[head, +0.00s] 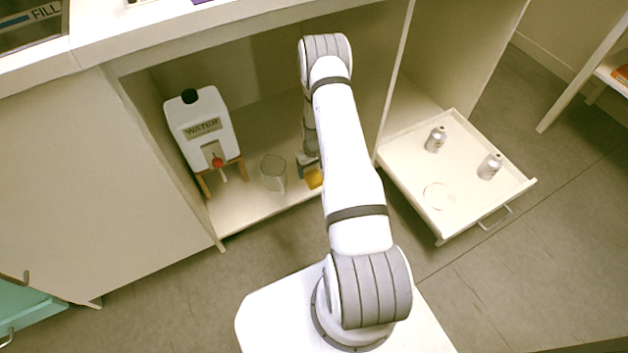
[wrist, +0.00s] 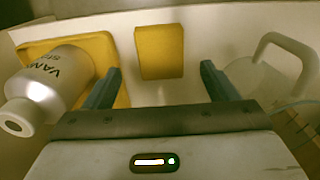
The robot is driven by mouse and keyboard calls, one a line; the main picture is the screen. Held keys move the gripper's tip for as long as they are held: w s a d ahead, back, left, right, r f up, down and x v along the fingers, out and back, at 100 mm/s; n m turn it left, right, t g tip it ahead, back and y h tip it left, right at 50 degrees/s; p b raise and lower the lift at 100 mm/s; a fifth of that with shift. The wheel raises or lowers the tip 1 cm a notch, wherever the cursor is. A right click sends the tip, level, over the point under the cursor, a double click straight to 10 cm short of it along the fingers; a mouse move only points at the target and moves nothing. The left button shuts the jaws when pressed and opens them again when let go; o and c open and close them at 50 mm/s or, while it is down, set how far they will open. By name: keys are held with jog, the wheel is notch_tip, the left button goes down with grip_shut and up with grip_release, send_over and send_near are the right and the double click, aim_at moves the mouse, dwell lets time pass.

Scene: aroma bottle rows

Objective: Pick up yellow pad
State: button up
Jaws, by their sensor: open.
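A flat yellow pad (wrist: 160,52) shows in the wrist view, straight ahead between my fingers. My gripper (wrist: 160,75) is open and empty, with one finger to each side of the pad's lower part in the picture. I cannot tell how far the pad is from the fingertips. In the head view a small yellow patch (head: 314,179) shows on the cabinet floor beside my gripper (head: 307,168), which my arm partly hides.
In the wrist view, a white bottle (wrist: 48,88) overlaps a larger yellow piece (wrist: 100,50) at left; a clear jug (wrist: 275,75) is at right. The head view shows a glass jug (head: 273,173), a water container (head: 200,128), and an open drawer (head: 465,185) holding two small bottles.

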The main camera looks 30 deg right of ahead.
aim_at(314, 177)
notch_tip(314, 177, down, 4)
jog(key=shift+s+b, duration=0.15)
jog(key=shift+b, duration=0.65)
jog(key=shift+c, duration=0.2)
jog(key=c, duration=1)
notch_tip(314, 177, up, 10)
jog(key=p, duration=0.4)
jog(key=shift+r, duration=0.1)
jog(key=shift+c, duration=0.2)
jog(key=o, duration=0.5)
jog(key=c, duration=0.4)
